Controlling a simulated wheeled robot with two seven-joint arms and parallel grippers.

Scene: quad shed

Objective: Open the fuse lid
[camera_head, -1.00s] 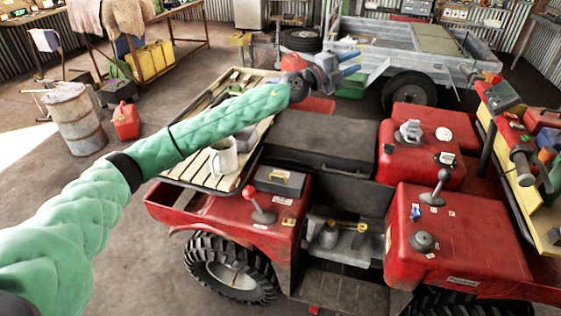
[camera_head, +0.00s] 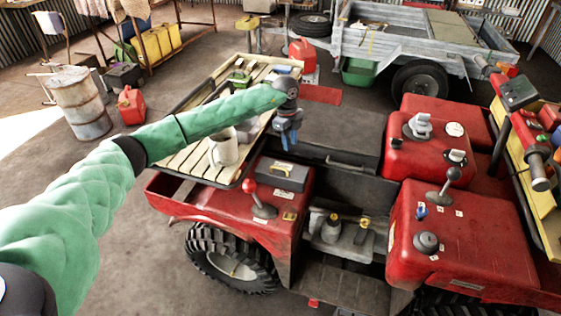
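A small grey box with a flat lid (camera_head: 283,175) sits on the red rear body of the quad, behind a red-knobbed lever. It looks like the fuse box, and its lid appears shut. A small yellow label shows on it. My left gripper (camera_head: 287,138), with blue fingers, hangs pointing down a little above and behind this box, apart from it. I see nothing held in it. Its fingers overlap in this view, so their gap is unclear. My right gripper is out of view.
The red-knobbed lever (camera_head: 251,190) stands close to the box's left front. The dark seat (camera_head: 325,140) is at right. Red panels with knobs (camera_head: 435,235) stand further right.

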